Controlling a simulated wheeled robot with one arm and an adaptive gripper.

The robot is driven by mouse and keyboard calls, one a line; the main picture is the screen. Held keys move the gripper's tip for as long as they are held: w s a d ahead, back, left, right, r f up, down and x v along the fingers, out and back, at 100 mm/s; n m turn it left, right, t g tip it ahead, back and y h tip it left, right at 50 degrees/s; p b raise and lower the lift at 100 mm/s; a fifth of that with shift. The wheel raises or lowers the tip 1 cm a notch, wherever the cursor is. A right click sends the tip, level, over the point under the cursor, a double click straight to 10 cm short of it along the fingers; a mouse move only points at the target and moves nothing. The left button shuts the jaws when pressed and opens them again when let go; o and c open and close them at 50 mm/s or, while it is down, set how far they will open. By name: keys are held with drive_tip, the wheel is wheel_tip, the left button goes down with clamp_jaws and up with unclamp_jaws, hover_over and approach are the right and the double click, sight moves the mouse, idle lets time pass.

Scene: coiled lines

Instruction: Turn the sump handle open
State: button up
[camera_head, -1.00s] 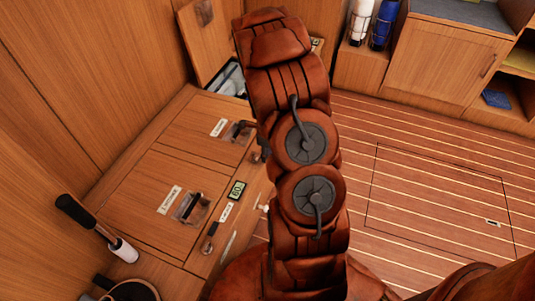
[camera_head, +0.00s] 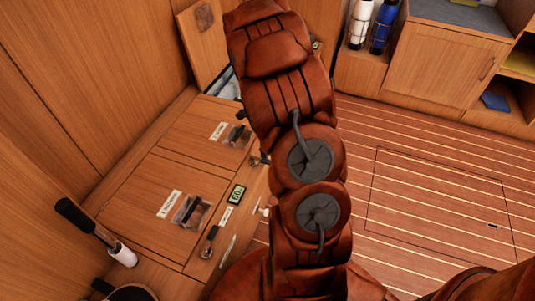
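Two wooden lids on the left bench each carry a dark handle in a recessed plate: a near handle (camera_head: 190,210) and a far handle (camera_head: 236,135). A small lever (camera_head: 210,242) sits on the front strip beside a white label. The labels are too small to read, so I cannot tell which of these is the sump handle. My brown padded arm stands across the middle of the picture and covers part of the bench's right side. My gripper does not show.
A small green display (camera_head: 237,194) sits on the front strip. A black-handled tool (camera_head: 90,225) leans at the lower left. An opening with a raised lid (camera_head: 203,35) is behind. The striped floor (camera_head: 430,190) is clear; a cabinet (camera_head: 440,62) and bottles (camera_head: 383,25) stand at the back right.

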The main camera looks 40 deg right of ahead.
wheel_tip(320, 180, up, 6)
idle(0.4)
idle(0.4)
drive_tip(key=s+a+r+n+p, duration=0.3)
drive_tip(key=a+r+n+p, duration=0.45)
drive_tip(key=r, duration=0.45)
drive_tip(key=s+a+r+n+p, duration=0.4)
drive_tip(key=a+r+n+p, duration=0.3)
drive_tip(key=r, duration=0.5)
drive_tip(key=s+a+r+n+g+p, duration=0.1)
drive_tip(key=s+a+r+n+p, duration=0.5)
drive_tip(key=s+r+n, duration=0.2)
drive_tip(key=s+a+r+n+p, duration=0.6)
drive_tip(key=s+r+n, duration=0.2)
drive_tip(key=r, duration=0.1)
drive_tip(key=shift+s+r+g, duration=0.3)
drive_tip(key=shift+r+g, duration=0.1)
